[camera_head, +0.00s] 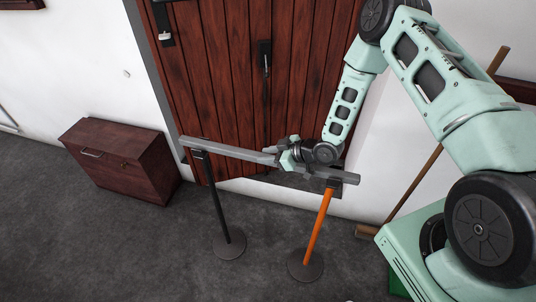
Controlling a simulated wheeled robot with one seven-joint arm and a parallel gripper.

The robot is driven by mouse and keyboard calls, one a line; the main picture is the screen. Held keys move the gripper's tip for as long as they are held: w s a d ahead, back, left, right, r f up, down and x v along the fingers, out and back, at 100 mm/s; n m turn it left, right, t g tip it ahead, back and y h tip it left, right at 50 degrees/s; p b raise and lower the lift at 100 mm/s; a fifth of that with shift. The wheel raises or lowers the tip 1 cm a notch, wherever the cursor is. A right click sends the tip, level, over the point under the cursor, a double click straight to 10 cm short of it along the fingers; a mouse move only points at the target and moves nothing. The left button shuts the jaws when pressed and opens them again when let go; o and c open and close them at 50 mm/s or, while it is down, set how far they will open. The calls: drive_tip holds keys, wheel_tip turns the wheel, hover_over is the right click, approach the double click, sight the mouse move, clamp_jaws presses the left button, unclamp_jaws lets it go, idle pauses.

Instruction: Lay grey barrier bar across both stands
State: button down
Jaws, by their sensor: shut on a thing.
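The grey barrier bar (225,149) runs from upper left to lower right in front of the wooden door. My gripper (285,158) is shut on the bar right of its middle. The black stand (217,203) is upright, and its top meets the bar near the bar's left end. The orange stand (318,226) is upright, with its top at the bar near the right end. I cannot tell whether the bar rests on the stand tops or hangs just above them. My wrist hides part of the bar.
A dark red wooden cabinet (118,162) stands against the white wall at the left. The wooden door (220,60) is behind the bar. A broom (412,185) leans at the right, near my arm. The grey floor (130,250) in front is clear.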

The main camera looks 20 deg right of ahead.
drive_tip(key=shift+f, duration=0.35)
drive_tip(key=c, duration=1)
unclamp_jaws()
drive_tip(key=shift+s+d, duration=0.1)
drive_tip(key=b+v, duration=0.3)
drive_tip(key=v, duration=1.4)
drive_tip(key=shift+b, duration=0.4)
